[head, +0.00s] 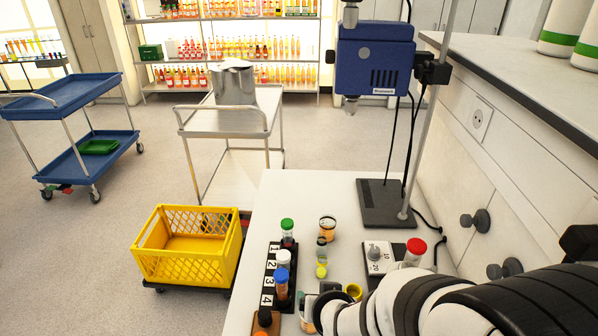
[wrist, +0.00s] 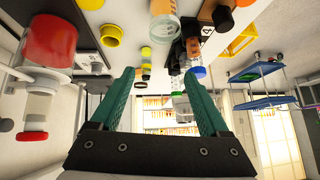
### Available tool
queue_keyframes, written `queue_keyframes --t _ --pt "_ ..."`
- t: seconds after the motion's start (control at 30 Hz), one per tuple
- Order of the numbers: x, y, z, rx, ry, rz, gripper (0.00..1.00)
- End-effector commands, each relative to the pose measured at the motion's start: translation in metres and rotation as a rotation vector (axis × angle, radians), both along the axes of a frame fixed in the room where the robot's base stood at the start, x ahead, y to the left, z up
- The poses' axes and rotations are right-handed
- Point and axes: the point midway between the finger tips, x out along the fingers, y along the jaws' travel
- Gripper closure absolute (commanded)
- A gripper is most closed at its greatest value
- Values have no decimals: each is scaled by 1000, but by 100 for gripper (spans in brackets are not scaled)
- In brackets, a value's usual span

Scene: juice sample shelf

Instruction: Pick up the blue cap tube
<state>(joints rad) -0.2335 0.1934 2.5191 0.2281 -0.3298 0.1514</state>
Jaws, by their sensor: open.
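The blue cap tube (head: 281,280) stands in a black rack with white number labels (head: 268,283) near the table's left edge. A green cap tube (head: 287,227) stands at the rack's far end. In the wrist view, my gripper (wrist: 160,76) is open with its green fingers apart and nothing held. The blue cap (wrist: 199,72) shows just beyond the right fingertip, apart from the grip. My gripper's fingers cannot be made out in the head view.
A jar (head: 327,230), small yellow-topped containers (head: 321,270) and a yellow ring-like cap (head: 353,292) stand right of the rack. A red-capped bottle (head: 414,251) is beside my arm. A stirrer stand (head: 385,203) is at the back. A yellow crate (head: 185,270) is off the table's left.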

Motion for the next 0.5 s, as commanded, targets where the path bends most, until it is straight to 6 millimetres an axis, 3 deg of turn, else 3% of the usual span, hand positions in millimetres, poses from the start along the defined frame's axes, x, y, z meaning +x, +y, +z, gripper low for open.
queue_keyframes --t 0.03,0.13,0.27,0.4,0.5 --pt "15 12 -13 -30 -85 53 21" --pt "39 37 -23 -92 -295 165 21" --pt "46 60 -28 -138 -455 265 21" --pt "45 72 -42 -27 -478 236 21" --pt "58 78 -48 -14 -484 233 21"
